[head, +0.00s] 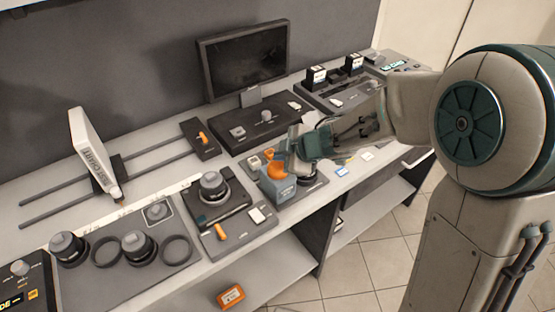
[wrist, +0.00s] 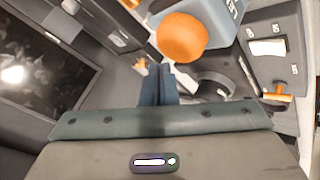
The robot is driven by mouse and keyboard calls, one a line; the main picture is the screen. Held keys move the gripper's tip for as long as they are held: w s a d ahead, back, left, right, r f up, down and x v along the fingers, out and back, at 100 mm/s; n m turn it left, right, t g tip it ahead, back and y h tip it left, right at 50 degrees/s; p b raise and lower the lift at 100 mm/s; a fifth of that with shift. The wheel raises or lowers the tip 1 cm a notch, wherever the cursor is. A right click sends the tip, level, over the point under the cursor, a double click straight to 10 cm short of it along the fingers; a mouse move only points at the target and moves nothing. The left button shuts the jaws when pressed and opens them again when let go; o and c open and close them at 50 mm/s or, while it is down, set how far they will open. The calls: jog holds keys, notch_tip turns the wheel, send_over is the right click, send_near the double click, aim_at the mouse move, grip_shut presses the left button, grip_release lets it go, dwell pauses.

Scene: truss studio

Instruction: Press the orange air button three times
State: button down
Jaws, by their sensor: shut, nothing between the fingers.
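The orange button (head: 277,170) is a rounded dome on a small blue-grey box (head: 281,192) near the front edge of the bench. In the wrist view the orange button (wrist: 183,38) is large, just beyond and slightly right of my fingertips, with the blue-grey box (wrist: 216,18) behind it. My gripper (head: 291,152) reaches in from the right and partly covers the area around the button. In the wrist view my gripper (wrist: 160,68) has its fingers together with nothing between them. I cannot tell whether the tips touch the button.
A dark panel with a knob and orange handle (head: 221,231) lies left of the box. A black monitor (head: 245,60) stands behind. A white tilted sign (head: 94,150) stands on rails at left. Black ring-shaped parts (head: 176,248) lie front left. An orange item (head: 230,296) sits on the lower shelf.

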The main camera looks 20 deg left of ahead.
aim_at(281, 166)
jog(key=shift+r, duration=0.1)
notch_tip(281, 166, up, 5)
jog(key=p, duration=0.5)
jog(key=shift+p, duration=0.4)
dwell(0.6)
